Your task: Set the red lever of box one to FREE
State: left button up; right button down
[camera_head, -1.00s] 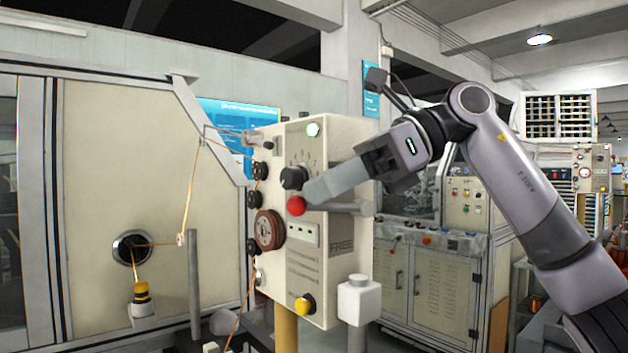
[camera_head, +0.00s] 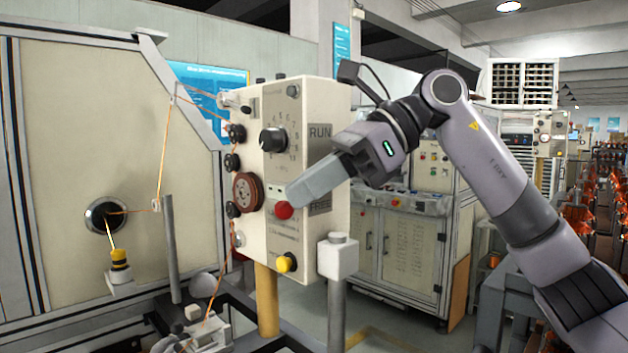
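Box one (camera_head: 312,170) is a cream control box on a yellow post, with a RUN label high on its right side face. A label lower on that face, at the knob's height, is partly covered. The lever's red knob (camera_head: 284,211) sits low at the box's front edge, just below the pale socket plate. The lever's arm is hidden behind my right gripper (camera_head: 292,192). Its fingertips are right above the knob and seem to touch it. One broad finger shows side-on, so I cannot tell the gap. My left gripper is out of view.
A black dial (camera_head: 272,140) and a yellow button (camera_head: 286,262) are on the box's front. A brown spool (camera_head: 246,192) and copper wire run along its left edge. A white block on a post (camera_head: 337,257) stands close at lower right. A cabinet (camera_head: 395,255) stands behind.

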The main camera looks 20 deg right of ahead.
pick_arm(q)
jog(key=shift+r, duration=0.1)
pick_arm(e)
jog(key=shift+s+a, duration=0.1)
jog(key=shift+a, duration=0.3)
pick_arm(q)
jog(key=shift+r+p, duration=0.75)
jog(key=shift+p, duration=0.1)
pick_arm(e)
jog(key=shift+r, duration=0.7)
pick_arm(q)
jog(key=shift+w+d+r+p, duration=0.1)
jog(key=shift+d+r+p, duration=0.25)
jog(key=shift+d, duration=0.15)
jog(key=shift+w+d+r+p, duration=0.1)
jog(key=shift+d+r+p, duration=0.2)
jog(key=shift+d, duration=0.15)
pick_arm(e)
jog(key=s+d+r, duration=0.4)
jog(key=d+r, duration=0.3)
jog(key=r, duration=0.4)
jog(key=shift+s+d, duration=0.3)
jog(key=shift+s, duration=0.1)
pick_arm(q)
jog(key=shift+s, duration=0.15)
pick_arm(e)
jog(key=shift+f, duration=0.1)
